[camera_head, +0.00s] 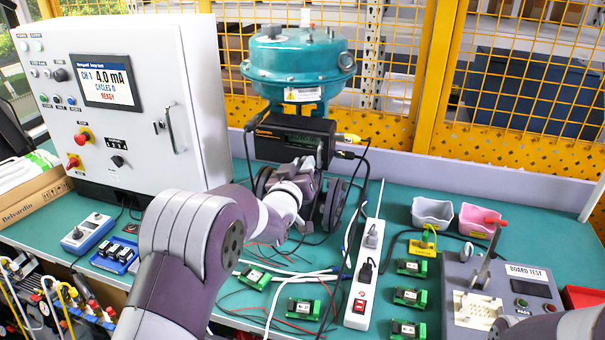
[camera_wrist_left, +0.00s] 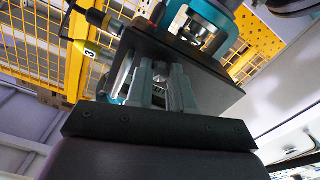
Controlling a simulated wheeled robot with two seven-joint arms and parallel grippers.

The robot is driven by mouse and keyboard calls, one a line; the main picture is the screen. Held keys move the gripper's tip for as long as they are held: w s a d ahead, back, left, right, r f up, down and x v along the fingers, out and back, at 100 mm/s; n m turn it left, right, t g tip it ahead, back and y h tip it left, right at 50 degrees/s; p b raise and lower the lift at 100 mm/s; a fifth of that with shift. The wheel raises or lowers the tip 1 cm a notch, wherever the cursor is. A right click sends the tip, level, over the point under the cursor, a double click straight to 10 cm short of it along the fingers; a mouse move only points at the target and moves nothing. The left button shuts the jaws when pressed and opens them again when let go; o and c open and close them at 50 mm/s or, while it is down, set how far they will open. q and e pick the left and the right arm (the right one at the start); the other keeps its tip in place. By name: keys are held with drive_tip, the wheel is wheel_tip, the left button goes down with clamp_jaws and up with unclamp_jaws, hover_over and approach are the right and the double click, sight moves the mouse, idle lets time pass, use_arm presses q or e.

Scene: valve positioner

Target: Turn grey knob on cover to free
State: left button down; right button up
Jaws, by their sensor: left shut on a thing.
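The black valve positioner (camera_head: 280,124) sits under the teal actuator (camera_head: 300,68) at the back of the bench. Its dark cover (camera_wrist_left: 208,92) fills the middle of the left wrist view. My left gripper (camera_head: 318,168) reaches the front of the positioner. In the left wrist view its fingers (camera_wrist_left: 158,88) are close together against the cover, shut on the grey knob. The knob is mostly hidden between the fingers, so its angle and marking cannot be read. My right gripper is not in view; only part of my right arm shows at the bottom right.
A white control cabinet (camera_head: 128,110) stands at the left; its screen reads 4.0 mA, READY. A power strip (camera_head: 365,265), several green boards, a grey bin (camera_head: 432,213), a pink bin (camera_head: 480,221) and a board test fixture (camera_head: 500,295) occupy the right. Loose cables lie in front.

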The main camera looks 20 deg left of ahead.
use_arm(q)
drive_tip(key=shift+n+b, duration=3.75)
drive_tip(key=shift+n, duration=3.35)
drive_tip(key=c, duration=1.3)
unclamp_jaws()
drive_tip(key=shift+o, duration=0.2)
drive_tip(key=shift+s, duration=0.1)
drive_tip(key=s+b, duration=0.1)
drive_tip(key=s, duration=1.1)
drive_tip(key=shift+s+a, duration=0.2)
drive_tip(key=shift+s, duration=0.05)
